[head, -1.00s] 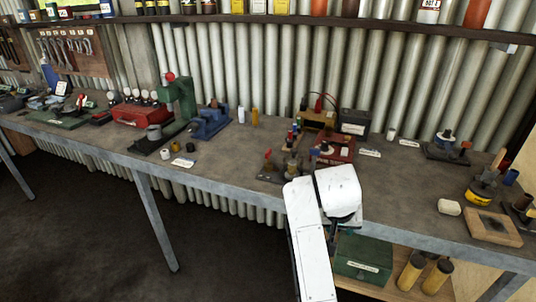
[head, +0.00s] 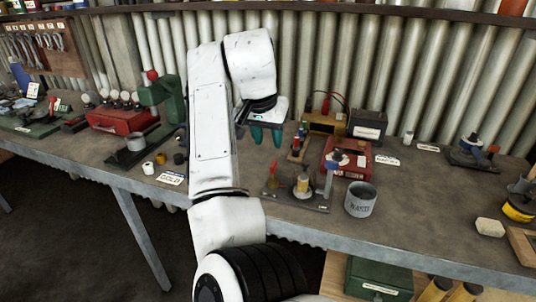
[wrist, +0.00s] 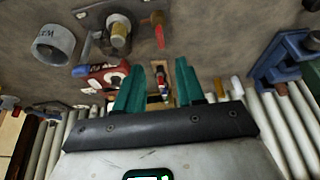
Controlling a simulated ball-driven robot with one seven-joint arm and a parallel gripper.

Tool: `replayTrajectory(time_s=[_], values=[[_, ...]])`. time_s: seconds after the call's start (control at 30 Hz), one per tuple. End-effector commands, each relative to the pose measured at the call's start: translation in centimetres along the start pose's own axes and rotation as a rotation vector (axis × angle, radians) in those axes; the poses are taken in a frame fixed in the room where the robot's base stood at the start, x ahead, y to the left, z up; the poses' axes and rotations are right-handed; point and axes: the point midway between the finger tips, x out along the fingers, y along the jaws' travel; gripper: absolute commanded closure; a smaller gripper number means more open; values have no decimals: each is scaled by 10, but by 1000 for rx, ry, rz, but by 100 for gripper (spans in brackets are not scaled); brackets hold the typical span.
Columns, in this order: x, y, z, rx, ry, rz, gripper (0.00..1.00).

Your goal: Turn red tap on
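A dark plate (head: 296,204) near the bench's front edge carries a brass-coloured part (head: 303,187), a red lever (head: 272,169) on its left and a blue-grey upright on its right. I take the red lever to be the red tap. In the wrist view the red lever (wrist: 159,31) stands upper middle, beyond the fingertips and apart from them. My gripper (head: 267,138) has two teal fingers and hangs above the bench, behind and left of the plate. In the wrist view my gripper (wrist: 160,76) is open, with nothing held between its fingers.
A grey can (head: 360,199) stands just right of the plate. Behind are a red box (head: 347,158) and a dark battery-like box (head: 367,126). A green press (head: 160,100) stands left.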

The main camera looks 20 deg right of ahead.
Motion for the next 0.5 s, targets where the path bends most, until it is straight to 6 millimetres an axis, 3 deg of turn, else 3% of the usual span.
replayTrajectory(time_s=[0.17,0.5], values=[[20,1,1,-1,-3,2,62],[80,1,1,0,-4,2,62]])
